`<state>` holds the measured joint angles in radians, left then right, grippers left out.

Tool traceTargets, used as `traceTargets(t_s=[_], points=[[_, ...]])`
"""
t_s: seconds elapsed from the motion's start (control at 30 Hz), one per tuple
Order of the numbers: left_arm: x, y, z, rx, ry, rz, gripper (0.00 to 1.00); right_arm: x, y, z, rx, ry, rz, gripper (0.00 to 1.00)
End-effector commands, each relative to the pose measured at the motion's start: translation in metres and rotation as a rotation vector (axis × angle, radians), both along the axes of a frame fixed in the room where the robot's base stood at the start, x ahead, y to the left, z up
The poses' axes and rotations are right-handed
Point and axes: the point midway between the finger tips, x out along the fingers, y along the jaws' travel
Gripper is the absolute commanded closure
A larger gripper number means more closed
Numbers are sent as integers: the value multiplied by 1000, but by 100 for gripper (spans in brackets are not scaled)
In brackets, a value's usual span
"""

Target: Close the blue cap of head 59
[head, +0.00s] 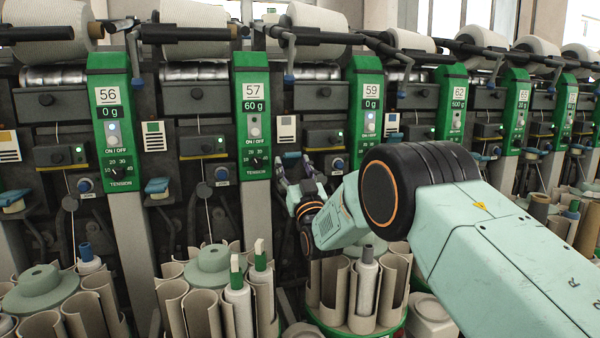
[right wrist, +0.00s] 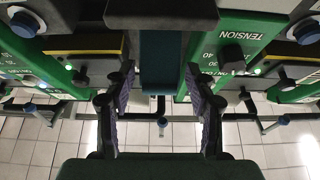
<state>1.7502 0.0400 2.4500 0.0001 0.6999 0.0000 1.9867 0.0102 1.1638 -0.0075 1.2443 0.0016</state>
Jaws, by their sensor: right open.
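The green head 59 panel (head: 369,103) stands at the middle of the head view, with its number and a 0 g display. My right gripper (head: 297,172) is just left of its lower part, fingers pointing at the machine. In the right wrist view, the blue cap (right wrist: 162,62) lies between the two open fingers of the same gripper (right wrist: 160,82), with a narrow gap to each side; contact cannot be told. In the head view a small blue edge of the cap (head: 292,155) shows above the fingers; the rest is hidden. My left gripper is not in view.
Head 57 panel (head: 253,115) stands left of the gripper. Another blue cap (head: 157,186) sits between heads 56 and 57. A bobbin magazine (head: 340,295) stands below my right arm. A dark bar (right wrist: 162,14) crosses above the cap in the wrist view.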

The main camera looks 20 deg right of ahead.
Motion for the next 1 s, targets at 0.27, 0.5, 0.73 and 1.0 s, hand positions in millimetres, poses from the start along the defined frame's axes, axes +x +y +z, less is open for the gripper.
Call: traceTargets(t_s=[0.27,0.5,0.73,1.0], points=[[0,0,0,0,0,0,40,-29,0,-3,0,2,0,45],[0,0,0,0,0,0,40,-59,0,-4,0,2,0,45],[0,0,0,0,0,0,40,-91,0,-4,0,2,0,45],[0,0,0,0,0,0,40,-119,0,-4,0,2,0,45]])
